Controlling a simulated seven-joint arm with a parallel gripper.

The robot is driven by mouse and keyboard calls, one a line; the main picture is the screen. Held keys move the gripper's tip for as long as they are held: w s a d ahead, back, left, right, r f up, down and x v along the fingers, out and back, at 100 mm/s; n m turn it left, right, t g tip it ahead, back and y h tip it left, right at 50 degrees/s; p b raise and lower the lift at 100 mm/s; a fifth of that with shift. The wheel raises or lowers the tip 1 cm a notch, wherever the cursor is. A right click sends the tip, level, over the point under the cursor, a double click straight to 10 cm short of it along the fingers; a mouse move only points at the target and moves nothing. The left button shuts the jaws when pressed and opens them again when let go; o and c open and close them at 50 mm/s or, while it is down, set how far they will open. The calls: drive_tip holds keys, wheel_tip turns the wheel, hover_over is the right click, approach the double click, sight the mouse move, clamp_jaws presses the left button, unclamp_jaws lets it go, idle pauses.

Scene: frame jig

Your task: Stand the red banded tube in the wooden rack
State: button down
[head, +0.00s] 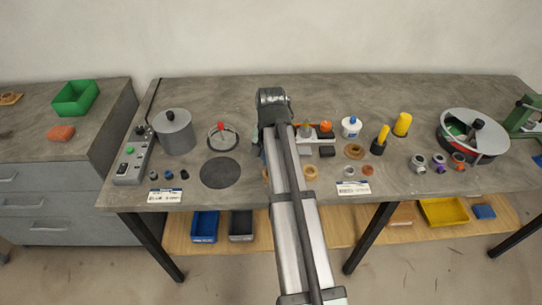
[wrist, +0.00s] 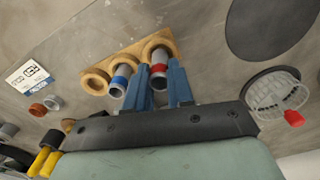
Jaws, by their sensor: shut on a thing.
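The wooden rack (wrist: 131,58) lies on the grey bench in the wrist view, with round holes in a row. The red banded tube (wrist: 158,72) is between the blue fingers of my gripper (wrist: 159,66), which is shut on it. The tube lines up with the rack's right-hand hole; whether its far end is inside or just above it, I cannot tell. A blue banded tube (wrist: 120,80) stands in the middle hole. The left hole (wrist: 95,83) is empty. In the head view my arm hides the gripper, the tube and most of the rack, whose end (head: 310,172) shows.
A dark round mat (head: 220,172) and a wire basket with a red knob (head: 222,137) lie left of my arm. A grey pot (head: 175,132) stands farther left. Small rings, a white label card (head: 353,188) and yellow-handled items (head: 382,138) lie to the right.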

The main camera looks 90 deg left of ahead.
drive_tip(key=shift+f, duration=0.75)
drive_tip(key=c, duration=0.8)
unclamp_jaws()
drive_tip(key=shift+o, duration=0.2)
drive_tip(key=shift+r, duration=0.15)
drive_tip(key=shift+r, duration=0.65)
drive_tip(key=shift+r, duration=3.5)
